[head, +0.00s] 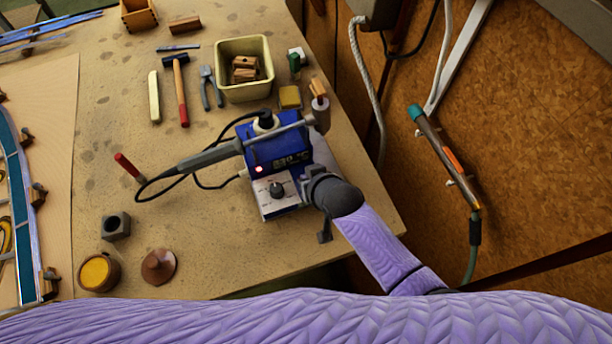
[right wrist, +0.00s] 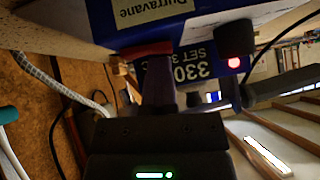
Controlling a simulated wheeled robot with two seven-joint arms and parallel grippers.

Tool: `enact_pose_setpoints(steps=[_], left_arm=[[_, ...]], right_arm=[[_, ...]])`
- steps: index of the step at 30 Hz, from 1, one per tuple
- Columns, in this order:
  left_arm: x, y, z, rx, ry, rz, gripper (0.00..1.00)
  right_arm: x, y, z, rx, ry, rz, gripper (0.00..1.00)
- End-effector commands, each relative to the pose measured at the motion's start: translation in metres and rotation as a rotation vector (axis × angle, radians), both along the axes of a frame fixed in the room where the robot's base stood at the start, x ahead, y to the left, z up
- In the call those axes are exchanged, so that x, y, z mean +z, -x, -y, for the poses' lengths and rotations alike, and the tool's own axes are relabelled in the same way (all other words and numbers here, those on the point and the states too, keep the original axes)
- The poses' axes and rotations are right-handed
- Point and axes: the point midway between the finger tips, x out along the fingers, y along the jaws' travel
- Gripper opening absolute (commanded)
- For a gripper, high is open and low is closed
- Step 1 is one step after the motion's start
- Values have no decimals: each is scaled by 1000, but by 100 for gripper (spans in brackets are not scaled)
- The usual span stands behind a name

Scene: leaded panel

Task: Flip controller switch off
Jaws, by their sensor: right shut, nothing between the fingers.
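The blue controller (head: 262,152) stands on the bench with a white sloped front, a black knob (head: 277,189) and a lit display. A red light (head: 258,169) glows on its face; it also shows in the right wrist view (right wrist: 233,62). There the display (right wrist: 188,72) reads 330, upside down. My right gripper (head: 309,184) is shut and empty at the controller's right side. In the right wrist view its fingers (right wrist: 156,85) are close to the casing, with a red piece (right wrist: 148,50) at their tips. I cannot tell whether they touch it. My left gripper is out of view.
A soldering iron (head: 210,156) lies across the controller, its cable looping left. A yellow bin (head: 229,92), a hammer (head: 181,95) and pliers (head: 208,88) lie behind. A leaded panel (head: 18,190) is at far left. Bench's right edge is close to my arm.

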Motion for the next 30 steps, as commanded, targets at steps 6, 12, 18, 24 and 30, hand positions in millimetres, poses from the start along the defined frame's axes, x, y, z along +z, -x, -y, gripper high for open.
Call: enact_pose_setpoints(steps=[6,12,18,24,30], left_arm=[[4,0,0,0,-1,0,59],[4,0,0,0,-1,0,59],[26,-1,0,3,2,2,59],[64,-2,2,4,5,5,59],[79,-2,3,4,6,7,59]], right_arm=[[2,-3,10,-2,4,-1,0],[2,-3,10,-2,2,0,0],[24,-4,11,-4,2,0,0],[64,8,21,-5,4,0,0],[93,38,36,-5,3,-1,0]])
